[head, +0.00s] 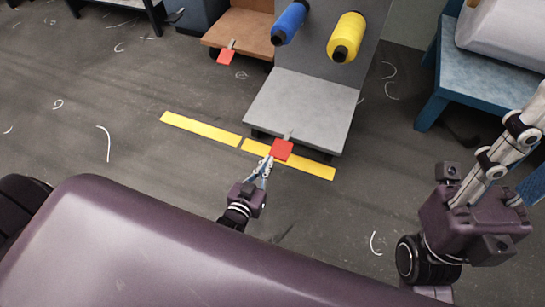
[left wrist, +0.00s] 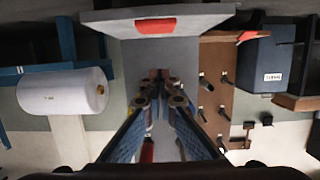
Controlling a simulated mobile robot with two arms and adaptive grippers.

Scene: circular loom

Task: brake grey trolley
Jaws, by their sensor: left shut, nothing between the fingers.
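The grey trolley (head: 300,108) stands with its flat deck toward me and its upright grey panel behind. A red pedal (head: 282,150) sticks out from the deck's front edge on a small metal bracket. My left gripper (head: 269,161) is shut and empty, its tips at the pedal's lower left; I cannot tell whether they touch it. In the left wrist view the red pedal (left wrist: 155,26) shows near the top, beyond the shut fingers (left wrist: 162,80). I cannot tell whether the pedal is pressed. My right gripper (head: 525,125) is partly in view at the right; its tips are cut off.
A blue spool (head: 290,21) and a yellow spool (head: 346,37) sit on the panel. A brown trolley (head: 243,30) with its own red pedal (head: 226,57) stands behind left. A blue stand (head: 450,85) is at right. Yellow floor strips (head: 200,129) lie before the trolley; floor at left is mostly clear.

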